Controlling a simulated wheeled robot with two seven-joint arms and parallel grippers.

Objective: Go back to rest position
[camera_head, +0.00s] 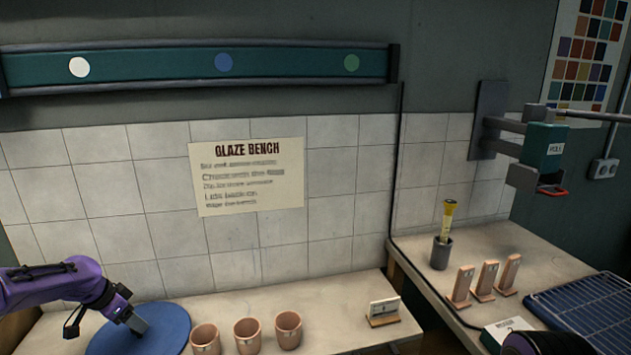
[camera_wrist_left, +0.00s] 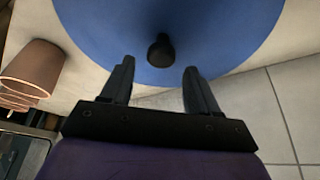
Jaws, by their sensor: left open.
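My left gripper (camera_head: 138,322) is over a round blue disc (camera_head: 170,342) on the bench at the lower left. In the left wrist view, its two dark fingers (camera_wrist_left: 158,82) are spread apart with nothing between them. The blue disc (camera_wrist_left: 230,30) fills the top of that view, with a dark knob (camera_wrist_left: 160,50) beyond the fingertips. A dark and purple part of my own body shows at the bottom right edge of the head view. My right gripper's fingers are not visible.
Three terracotta cups (camera_head: 247,337) stand right of the disc, near a small card stand (camera_head: 383,311). The right bench holds a grey holder (camera_head: 441,252) with a yellow-topped tool, three upright tiles (camera_head: 487,280) and a blue rack (camera_head: 590,312). A teal device (camera_head: 543,147) juts from the wall.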

